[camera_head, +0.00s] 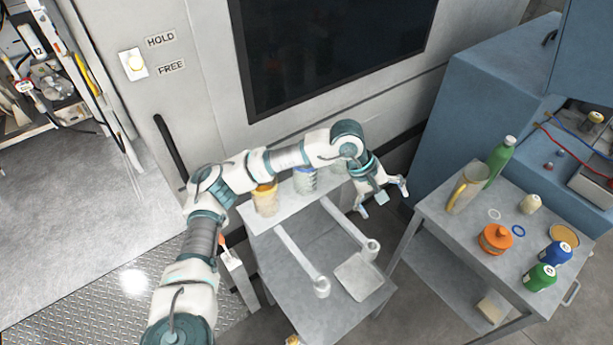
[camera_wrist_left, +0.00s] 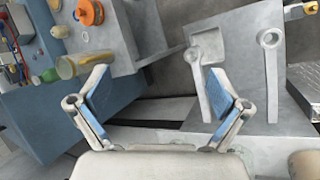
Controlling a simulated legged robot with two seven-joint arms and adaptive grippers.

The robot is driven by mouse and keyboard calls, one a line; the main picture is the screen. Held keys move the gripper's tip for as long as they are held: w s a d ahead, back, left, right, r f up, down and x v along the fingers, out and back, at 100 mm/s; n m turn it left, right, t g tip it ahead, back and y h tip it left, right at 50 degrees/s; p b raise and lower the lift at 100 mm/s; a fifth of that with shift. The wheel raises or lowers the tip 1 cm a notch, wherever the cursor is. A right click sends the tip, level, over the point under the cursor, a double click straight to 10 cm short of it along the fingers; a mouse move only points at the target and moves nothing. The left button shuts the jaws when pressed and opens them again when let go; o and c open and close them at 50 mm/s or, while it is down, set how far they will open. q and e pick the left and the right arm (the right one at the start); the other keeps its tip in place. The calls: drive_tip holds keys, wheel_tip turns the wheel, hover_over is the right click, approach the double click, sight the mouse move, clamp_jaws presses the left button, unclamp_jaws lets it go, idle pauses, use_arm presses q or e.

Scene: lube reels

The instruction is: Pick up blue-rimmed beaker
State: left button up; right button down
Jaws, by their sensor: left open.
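A clear beaker with a bluish rim (camera_head: 305,183) stands on the raised back shelf of the middle cart, partly hidden under my left forearm. A beaker with an amber rim (camera_head: 265,201) stands to its left. My left gripper (camera_head: 384,198) is open and empty, to the right of the bluish-rimmed beaker, over the gap between the two carts. In the left wrist view its fingers (camera_wrist_left: 157,78) are spread apart with nothing between them. I cannot make out the bluish-rimmed beaker in that view. My right gripper is not in view.
The middle cart (camera_head: 285,312) carries two grey arm-like holders (camera_head: 300,257) and a square plate (camera_head: 358,281). The right cart (camera_head: 455,225) holds a yellow-handled jug (camera_head: 466,188), an orange container (camera_head: 495,239) and several bottles. A large machine with a dark window (camera_head: 330,45) stands behind.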

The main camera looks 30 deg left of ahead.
use_arm(q)
drive_tip(key=w+a+r+t+y, duration=0.1)
drive_tip(key=a+r+y, duration=0.2)
drive_tip(key=a, duration=0.4)
drive_tip(key=w+a+r+t+y, duration=0.1)
drive_tip(key=w+a+r+y, duration=0.15)
drive_tip(key=a, duration=0.45)
drive_tip(key=r+y+b, duration=0.1)
drive_tip(key=r+y, duration=0.1)
drive_tip(key=y, duration=0.2)
hover_over(305, 173)
drive_tip(key=d, duration=0.1)
drive_tip(key=s+d+x, duration=0.1)
drive_tip(key=x, duration=1.3)
drive_tip(key=shift+f+g, duration=0.25)
drive_tip(key=shift+g, duration=0.05)
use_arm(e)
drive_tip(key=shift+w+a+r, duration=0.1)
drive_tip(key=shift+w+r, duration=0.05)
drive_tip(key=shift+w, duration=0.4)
use_arm(q)
drive_tip(key=c, duration=1.5)
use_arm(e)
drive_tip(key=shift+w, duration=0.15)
use_arm(q)
drive_tip(key=shift+o, duration=0.2)
drive_tip(key=shift+r, duration=0.1)
